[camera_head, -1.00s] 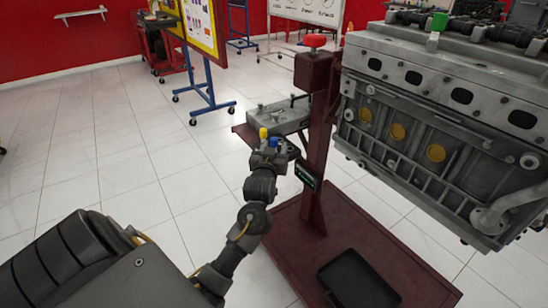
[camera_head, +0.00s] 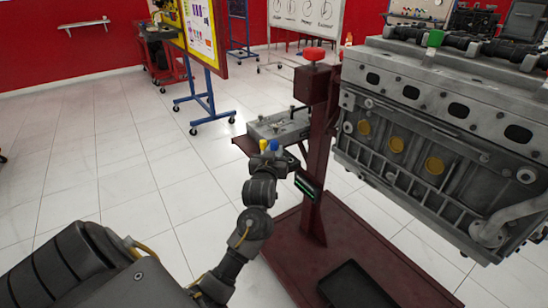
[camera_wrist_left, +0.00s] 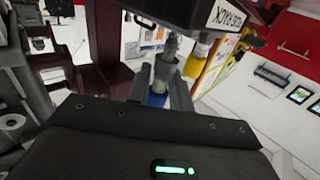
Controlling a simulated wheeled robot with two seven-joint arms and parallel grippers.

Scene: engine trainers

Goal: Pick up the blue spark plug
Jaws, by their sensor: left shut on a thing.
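The blue spark plug (camera_head: 274,145) is at the tip of my left gripper (camera_head: 268,158) in the head view. In the left wrist view the fingers (camera_wrist_left: 160,92) are shut on the blue spark plug (camera_wrist_left: 157,98), whose blue part shows between them with a grey metal end beyond. A yellow spark plug (camera_head: 263,145) stands just left of it; it also shows in the wrist view (camera_wrist_left: 196,60), right of the fingers. A green spark plug (camera_head: 435,38) is on top of the engine. My right gripper is not in view.
A labelled rack (camera_wrist_left: 215,14) is close beyond the fingers. A dark red engine stand (camera_head: 318,160) with a grey tray (camera_head: 285,124) is right beside the gripper. The large engine (camera_head: 440,130) fills the right side. The tiled floor at left is clear.

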